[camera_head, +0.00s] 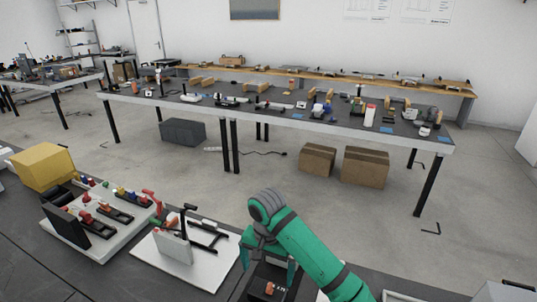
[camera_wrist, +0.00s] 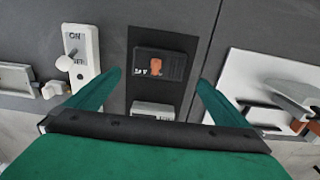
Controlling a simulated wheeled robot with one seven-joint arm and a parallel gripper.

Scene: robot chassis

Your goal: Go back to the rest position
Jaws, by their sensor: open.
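My gripper (camera_wrist: 160,98) is open and empty in the wrist view, its two green fingers spread apart. Between and beyond the fingertips is a dark panel with a black switch module (camera_wrist: 160,66) that carries an orange rocker. In the head view my green arm reaches in from the bottom right, and the orange rocker (camera_head: 269,288) shows just below the gripper. The fingers are partly hidden by the arm there. I cannot tell the exact gap between fingers and module.
A white on/off toggle switch (camera_wrist: 82,55) stands left of the fingers. A white board with a black frame (camera_head: 185,262), a board of levers (camera_head: 100,225) and a yellow box (camera_head: 43,166) lie left of my arm. A long cluttered table (camera_head: 270,118) stands beyond open floor.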

